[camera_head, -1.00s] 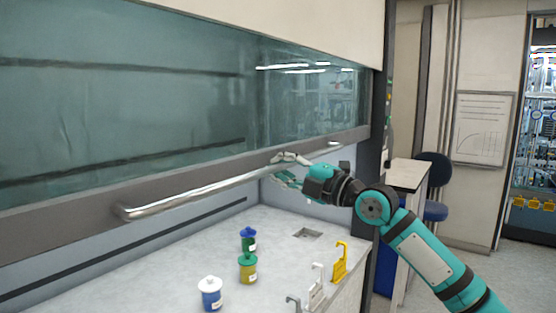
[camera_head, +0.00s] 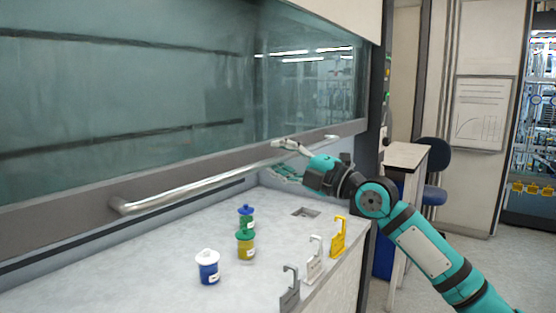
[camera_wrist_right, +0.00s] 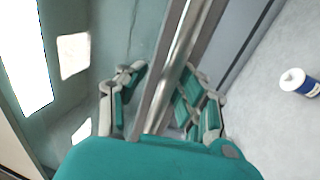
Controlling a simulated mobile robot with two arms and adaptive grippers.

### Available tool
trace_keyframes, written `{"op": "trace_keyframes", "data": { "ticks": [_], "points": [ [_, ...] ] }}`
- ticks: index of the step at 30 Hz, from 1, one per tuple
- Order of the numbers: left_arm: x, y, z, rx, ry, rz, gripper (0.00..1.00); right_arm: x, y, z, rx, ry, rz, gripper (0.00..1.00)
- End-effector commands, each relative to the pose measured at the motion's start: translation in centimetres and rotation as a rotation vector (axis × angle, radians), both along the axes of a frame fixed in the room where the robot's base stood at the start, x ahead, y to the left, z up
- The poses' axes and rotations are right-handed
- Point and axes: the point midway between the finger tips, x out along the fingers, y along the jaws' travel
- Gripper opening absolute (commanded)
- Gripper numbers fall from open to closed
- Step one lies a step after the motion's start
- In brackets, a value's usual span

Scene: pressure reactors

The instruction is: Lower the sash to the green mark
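The glass sash (camera_head: 120,95) of the fume hood has a grey lower rail (camera_head: 70,208) and a long silver bar handle (camera_head: 190,192). The sash is partly open, with a gap above the worktop. My right gripper (camera_head: 287,160) is at the right part of the handle. In the right wrist view the bar (camera_wrist_right: 172,75) passes between the spread fingers of this gripper (camera_wrist_right: 160,100). The fingers look apart from the bar, so the gripper is open around it. I cannot make out a green mark for certain. My left gripper is out of view.
On the worktop (camera_head: 150,260) stand a blue jar with white lid (camera_head: 208,270), a yellow jar with green lid (camera_head: 246,247) and a green jar with blue lid (camera_head: 246,222). Grey (camera_head: 289,292), white (camera_head: 314,265) and yellow (camera_head: 338,240) hook-shaped pieces line the front edge.

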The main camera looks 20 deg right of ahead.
Motion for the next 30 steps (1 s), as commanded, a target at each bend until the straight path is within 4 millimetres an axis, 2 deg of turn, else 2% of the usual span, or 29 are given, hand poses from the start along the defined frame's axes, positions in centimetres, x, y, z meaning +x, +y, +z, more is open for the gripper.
{"op": "trace_keyframes", "data": {
  "ticks": [8,13,24,30],
  "points": [
    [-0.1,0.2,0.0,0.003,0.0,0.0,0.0,0.0,0.1,-0.3,-0.002,0.004,0.001,0.4],
    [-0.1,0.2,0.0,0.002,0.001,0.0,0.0,-0.9,-0.8,-0.6,-0.004,0.006,-0.002,0.4],
    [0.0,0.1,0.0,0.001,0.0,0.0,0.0,-6.8,-5.5,-2.3,-0.006,0.008,-0.003,0.4],
    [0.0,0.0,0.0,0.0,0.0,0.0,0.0,-8.7,-6.9,-2.7,-0.002,0.007,-0.002,0.4]
  ]
}}
